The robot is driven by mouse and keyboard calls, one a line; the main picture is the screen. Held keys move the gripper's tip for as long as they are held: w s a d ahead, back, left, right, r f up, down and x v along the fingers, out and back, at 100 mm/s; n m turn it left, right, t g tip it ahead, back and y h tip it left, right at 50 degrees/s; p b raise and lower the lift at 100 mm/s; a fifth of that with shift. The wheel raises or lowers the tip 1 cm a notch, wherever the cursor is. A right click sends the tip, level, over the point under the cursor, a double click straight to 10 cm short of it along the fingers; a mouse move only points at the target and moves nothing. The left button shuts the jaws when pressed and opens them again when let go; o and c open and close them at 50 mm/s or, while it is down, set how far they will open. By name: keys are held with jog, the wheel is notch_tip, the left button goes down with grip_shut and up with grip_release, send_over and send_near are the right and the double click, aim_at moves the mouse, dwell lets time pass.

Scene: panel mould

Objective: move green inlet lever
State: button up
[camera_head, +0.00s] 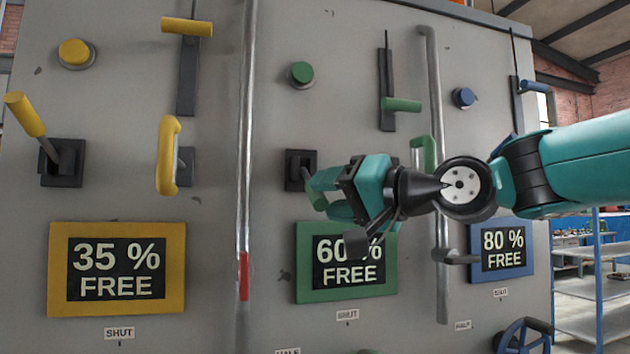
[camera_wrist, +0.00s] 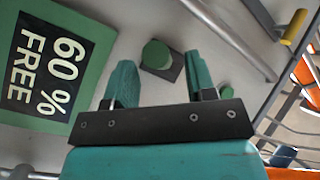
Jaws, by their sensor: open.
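The green inlet lever shows in the wrist view as a green rounded grip (camera_wrist: 156,54) seen nearly end-on, on a dark base. In the head view its black base (camera_head: 296,170) shows on the grey panel, while its grip is largely hidden by or hard to tell from my gripper. My gripper (camera_head: 318,192) is open in front of that base, above the green 60 % display. In the wrist view its two teal fingers (camera_wrist: 160,78) stand apart, with the grip just beyond and between the tips. I cannot tell whether they touch it.
The green 60 % display (camera_head: 304,283) is just below, partly covered by my wrist. A metal pipe (camera_head: 244,150) runs down on the left. A green D-handle (camera_head: 426,153) and a second pipe (camera_head: 434,90) are on the right, near my arm. A green button (camera_head: 302,74) is above.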

aim_at(315, 194)
jog(key=shift+p+x, duration=0.45)
jog(key=shift+x, duration=1.2)
grip_shut()
jog(key=shift+r, duration=0.15)
